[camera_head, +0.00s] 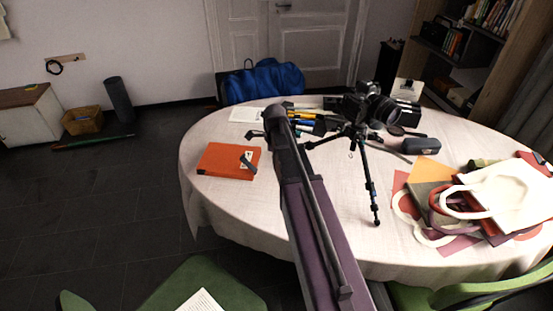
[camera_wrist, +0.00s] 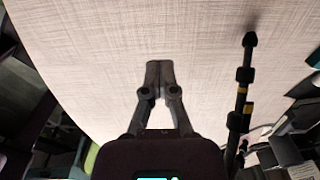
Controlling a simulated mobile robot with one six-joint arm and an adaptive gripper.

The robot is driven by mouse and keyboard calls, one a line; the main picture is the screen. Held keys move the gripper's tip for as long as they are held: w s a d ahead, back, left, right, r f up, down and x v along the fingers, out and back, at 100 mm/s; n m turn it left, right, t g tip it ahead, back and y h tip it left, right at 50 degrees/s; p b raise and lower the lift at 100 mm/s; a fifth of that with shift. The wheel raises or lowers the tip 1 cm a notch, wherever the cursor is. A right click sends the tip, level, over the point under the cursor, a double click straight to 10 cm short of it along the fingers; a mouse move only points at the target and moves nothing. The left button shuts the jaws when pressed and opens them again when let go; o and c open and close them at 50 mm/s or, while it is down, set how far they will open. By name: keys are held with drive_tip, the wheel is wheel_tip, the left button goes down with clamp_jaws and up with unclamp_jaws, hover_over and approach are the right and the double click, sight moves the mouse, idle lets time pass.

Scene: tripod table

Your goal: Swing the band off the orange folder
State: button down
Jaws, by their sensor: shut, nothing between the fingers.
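The orange folder (camera_head: 225,162) lies flat on the left part of the round table (camera_head: 215,200). A dark band (camera_head: 245,163) shows near its right edge, by a small white patch; I cannot tell how the band is fastened. My arm reaches up across the middle of the head view, to the right of the folder, and its far end hides some of the table behind. In the wrist view my gripper (camera_wrist: 159,68) has its fingertips together, with nothing between them, over bare cloth. The folder and band do not show in the wrist view.
A camera on a small tripod (camera_head: 360,140) stands right of my arm; a tripod leg (camera_wrist: 242,90) shows in the wrist view. Pens (camera_head: 302,115) lie behind my arm. Bags (camera_head: 495,200) lie at the right. Cloth in front of the folder is clear. Green chairs (camera_head: 200,285) stand nearby.

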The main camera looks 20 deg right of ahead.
drive_tip(key=shift+s+d+f, duration=0.15)
drive_tip(key=shift+d+f, duration=0.05)
drive_tip(key=shift+f, duration=0.1)
drive_tip(key=c, duration=0.5)
unclamp_jaws()
drive_tip(key=shift+c, duration=0.2)
drive_tip(key=shift+r, duration=0.15)
wheel_tip(320, 180, up, 8)
drive_tip(key=p, duration=0.7)
drive_tip(key=shift+p, duration=0.35)
idle(0.8)
idle(0.5)
drive_tip(key=shift+a, duration=0.1)
